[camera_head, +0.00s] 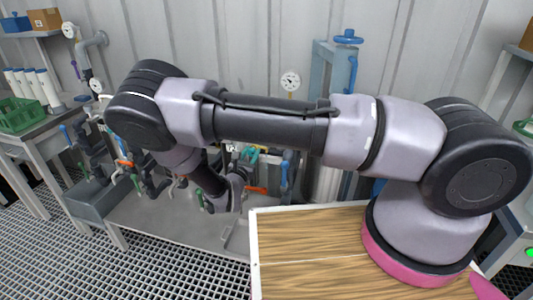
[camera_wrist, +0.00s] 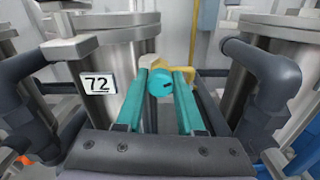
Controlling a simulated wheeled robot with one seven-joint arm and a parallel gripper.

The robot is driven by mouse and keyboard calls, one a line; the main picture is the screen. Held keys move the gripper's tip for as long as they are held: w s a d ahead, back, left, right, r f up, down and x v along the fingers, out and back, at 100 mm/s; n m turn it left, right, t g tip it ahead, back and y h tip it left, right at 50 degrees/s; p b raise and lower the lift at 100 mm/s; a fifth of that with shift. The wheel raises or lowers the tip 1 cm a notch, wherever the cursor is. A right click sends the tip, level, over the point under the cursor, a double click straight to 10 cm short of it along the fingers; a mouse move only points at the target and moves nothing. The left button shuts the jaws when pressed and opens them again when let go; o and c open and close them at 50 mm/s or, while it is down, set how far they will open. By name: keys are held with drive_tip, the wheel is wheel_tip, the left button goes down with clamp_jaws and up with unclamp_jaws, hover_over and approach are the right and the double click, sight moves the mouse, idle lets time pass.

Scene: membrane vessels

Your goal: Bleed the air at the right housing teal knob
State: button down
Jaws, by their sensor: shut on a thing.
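The teal knob (camera_wrist: 161,83) is a small round cap with a dark mark on its face, in the upper middle of the wrist view. My gripper (camera_wrist: 161,82) has two teal fingers, one on each side of the knob, and is shut on it. A brass-yellow fitting (camera_wrist: 187,68) shows just behind and right of the knob. A steel housing (camera_wrist: 122,50) with a white plate reading 72 (camera_wrist: 98,84) stands at the left, and another steel housing (camera_wrist: 241,85) stands at the right. In the head view my arm hides most of the housings, and I cannot single out the knob.
Dark pipe elbows (camera_wrist: 268,72) flank the gripper closely on the right, with more dark pipes (camera_wrist: 30,75) on the left. A wooden-topped surface (camera_head: 305,250) lies below my arm. A bench with a green rack (camera_head: 18,115) stands at left; open grating (camera_head: 150,265) covers the floor.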

drive_tip(key=m, duration=0.5)
drive_tip(key=shift+m, duration=0.4)
drive_tip(key=shift+c, duration=2.4)
unclamp_jaws()
drive_tip(key=v, duration=1)
drive_tip(key=s+d+r+m+g+h, duration=0.1)
drive_tip(key=d+r+m+g+h, duration=0.1)
drive_tip(key=d+r+m+g, duration=1.75)
drive_tip(key=s+d+r+m+t+y, duration=0.2)
drive_tip(key=s+r+m+t+y, duration=0.1)
drive_tip(key=r, duration=0.5)
drive_tip(key=s+d+r+m+t+y, duration=0.3)
drive_tip(key=s+r, duration=0.2)
drive_tip(key=r, duration=0.4)
drive_tip(key=s+d+r+m+t+y, duration=0.2)
drive_tip(key=s+r+m+t+y, duration=0.1)
drive_tip(key=r, duration=0.5)
drive_tip(key=shift+s+d+r+m+t+y, duration=0.2)
drive_tip(key=shift+s+r+m+t+y, duration=0.3)
drive_tip(key=shift+s, duration=0.6)
